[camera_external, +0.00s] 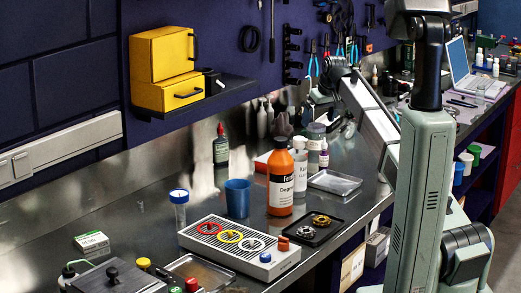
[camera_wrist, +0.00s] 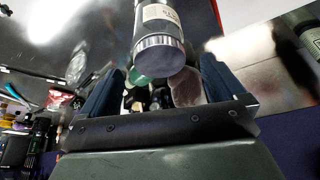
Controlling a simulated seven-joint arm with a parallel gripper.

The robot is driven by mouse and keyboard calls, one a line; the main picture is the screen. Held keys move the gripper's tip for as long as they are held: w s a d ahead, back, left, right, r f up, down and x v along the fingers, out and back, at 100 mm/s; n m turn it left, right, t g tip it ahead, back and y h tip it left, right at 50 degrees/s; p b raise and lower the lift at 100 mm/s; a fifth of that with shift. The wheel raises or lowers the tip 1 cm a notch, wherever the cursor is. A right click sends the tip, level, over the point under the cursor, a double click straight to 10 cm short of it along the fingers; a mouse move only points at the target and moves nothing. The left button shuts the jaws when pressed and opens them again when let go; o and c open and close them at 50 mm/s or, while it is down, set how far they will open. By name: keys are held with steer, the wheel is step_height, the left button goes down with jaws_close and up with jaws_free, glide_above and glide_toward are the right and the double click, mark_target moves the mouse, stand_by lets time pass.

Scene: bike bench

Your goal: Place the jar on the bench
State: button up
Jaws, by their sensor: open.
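A cylindrical jar (camera_wrist: 158,28) with a pale label and a silvery end shows at the top middle of the wrist view. It appears beyond the open fingers of my gripper (camera_wrist: 163,68), roughly in line with the gap; I cannot tell whether it touches them. In the external view a small labelled jar (camera_external: 316,132) stands on the bench (camera_external: 140,215), behind the white bottle, and may be the same one. My gripper there is small and partly hidden by my arm, near the back of the bench.
An orange bottle (camera_external: 280,178), a white bottle (camera_external: 300,152), a blue cup (camera_external: 237,198) and a metal tray (camera_external: 334,182) stand close by. A white rack with coloured rings (camera_external: 238,248) is in front. Tools hang on the wall behind. Bare bench shows left of the blue cup.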

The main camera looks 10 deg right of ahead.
steer(key=v, duration=0.6)
